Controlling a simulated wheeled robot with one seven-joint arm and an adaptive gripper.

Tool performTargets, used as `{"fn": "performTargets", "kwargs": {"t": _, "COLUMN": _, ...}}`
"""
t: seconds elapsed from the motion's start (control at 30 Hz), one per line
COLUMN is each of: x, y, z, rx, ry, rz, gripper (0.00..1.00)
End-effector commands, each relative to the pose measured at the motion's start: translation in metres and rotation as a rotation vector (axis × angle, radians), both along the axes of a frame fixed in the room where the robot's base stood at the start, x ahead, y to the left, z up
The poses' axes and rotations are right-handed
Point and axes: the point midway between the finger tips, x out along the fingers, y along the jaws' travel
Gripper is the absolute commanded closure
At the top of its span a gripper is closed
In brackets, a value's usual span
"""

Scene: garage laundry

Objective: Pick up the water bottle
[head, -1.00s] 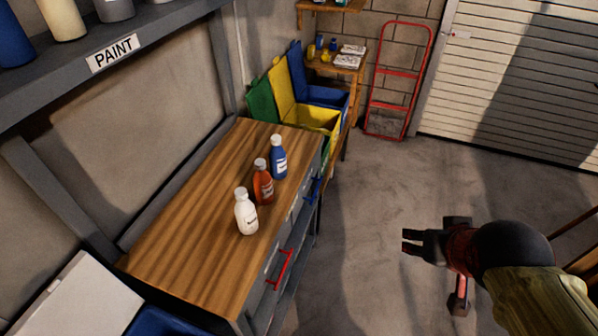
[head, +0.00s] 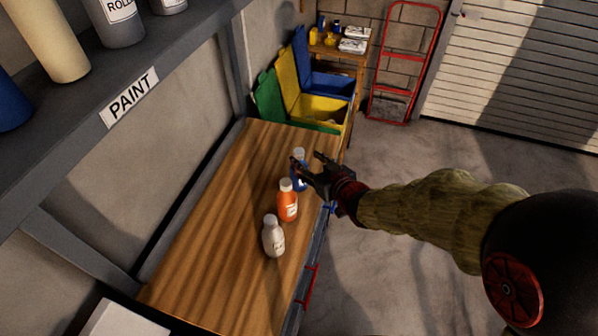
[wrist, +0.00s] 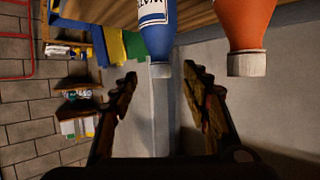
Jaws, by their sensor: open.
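The water bottle is blue with a white cap and a white label, partly legible in the wrist view (wrist: 156,30). In the head view the water bottle (head: 300,184) stands upright at the far end of the row on the wooden bench top, partly hidden by my gripper (head: 306,158). My gripper is open and empty, with its fingers at the bottle's upper part. In the wrist view the white cap appears between the two fingertips (wrist: 160,73). I cannot tell whether the fingers touch it.
An orange bottle (head: 287,204) stands close beside the water bottle, and a grey-white bottle (head: 273,238) is nearer. The wooden bench (head: 205,225) is clear to the left. A paint shelf (head: 150,70) overhangs at left. Colored bins (head: 325,107) stand beyond the bench.

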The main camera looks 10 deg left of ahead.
Motion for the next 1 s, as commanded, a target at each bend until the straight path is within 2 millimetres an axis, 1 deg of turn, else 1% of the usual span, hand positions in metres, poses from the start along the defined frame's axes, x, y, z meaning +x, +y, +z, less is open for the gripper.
{"fn": "performTargets", "kwargs": {"t": 0.03, "x": 0.004, "y": 0.003, "z": -0.005, "rx": -0.001, "ry": 0.002, "rz": 0.001, "gripper": 0.53}}
{"fn": "performTargets", "kwargs": {"t": 0.17, "x": 0.012, "y": 0.010, "z": -0.010, "rx": -0.002, "ry": 0.001, "rz": 0.000, "gripper": 0.53}}
{"fn": "performTargets", "kwargs": {"t": 0.33, "x": 0.029, "y": 0.023, "z": -0.025, "rx": -0.003, "ry": 0.002, "rz": -0.001, "gripper": 0.53}}
{"fn": "performTargets", "kwargs": {"t": 0.5, "x": 0.042, "y": 0.033, "z": -0.029, "rx": -0.002, "ry": 0.001, "rz": -0.001, "gripper": 0.53}}
{"fn": "performTargets", "kwargs": {"t": 0.77, "x": 0.045, "y": 0.034, "z": -0.029, "rx": -0.003, "ry": 0.001, "rz": -0.001, "gripper": 0.53}}
{"fn": "performTargets", "kwargs": {"t": 1.0, "x": 0.045, "y": 0.034, "z": -0.029, "rx": -0.003, "ry": 0.001, "rz": -0.001, "gripper": 0.66}}
